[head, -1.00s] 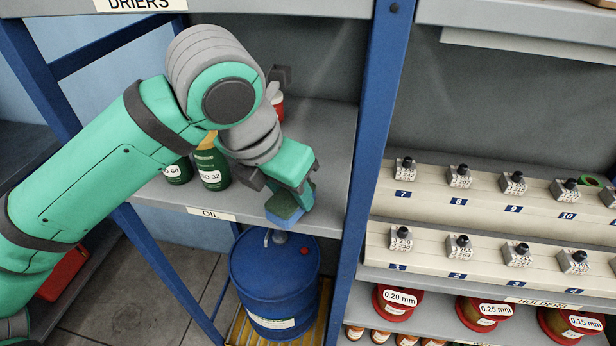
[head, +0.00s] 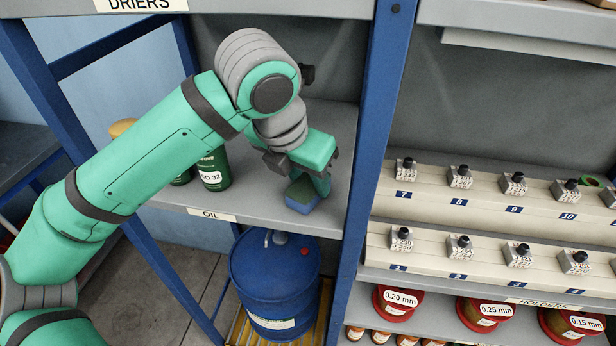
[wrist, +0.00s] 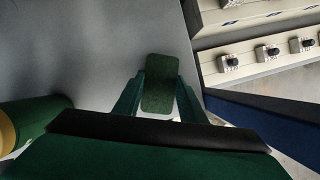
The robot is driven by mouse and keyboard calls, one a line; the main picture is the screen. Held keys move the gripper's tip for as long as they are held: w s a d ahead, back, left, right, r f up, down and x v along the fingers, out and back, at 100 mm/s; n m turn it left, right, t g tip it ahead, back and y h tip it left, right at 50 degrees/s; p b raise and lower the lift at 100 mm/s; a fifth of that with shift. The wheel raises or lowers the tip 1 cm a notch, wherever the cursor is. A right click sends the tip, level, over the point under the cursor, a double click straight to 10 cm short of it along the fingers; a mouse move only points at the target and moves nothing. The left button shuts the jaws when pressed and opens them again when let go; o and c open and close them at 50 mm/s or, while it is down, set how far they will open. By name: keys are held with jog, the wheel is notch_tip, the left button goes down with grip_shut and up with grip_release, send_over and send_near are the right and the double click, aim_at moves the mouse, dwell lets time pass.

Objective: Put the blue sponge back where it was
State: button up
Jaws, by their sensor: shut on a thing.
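The blue sponge (head: 303,197) has a green top face and blue sides. It is at the front right of the grey shelf marked OIL (head: 260,216). My gripper (head: 310,187) points down and is shut on the sponge. In the wrist view the sponge's green face (wrist: 159,86) shows between the two fingers of my gripper (wrist: 158,95). The sponge is at or just above the shelf surface; I cannot tell whether it touches.
Green oil bottles (head: 213,172) stand left of my gripper, partly behind my arm. A blue post (head: 368,130) rises on the right. Beyond it are racks of electrode holders (head: 460,177). A blue drum (head: 275,285) stands below. The shelf around the sponge is bare.

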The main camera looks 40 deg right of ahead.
jog(key=o, duration=1.2)
jog(key=shift+f, duration=0.1)
jog(key=shift+a+r, duration=0.1)
jog(key=shift+r, duration=0.25)
jog(key=s+a, duration=0.4)
jog(key=a, duration=0.7)
jog(key=shift+a+r, duration=0.35)
jog(key=shift+w, duration=0.1)
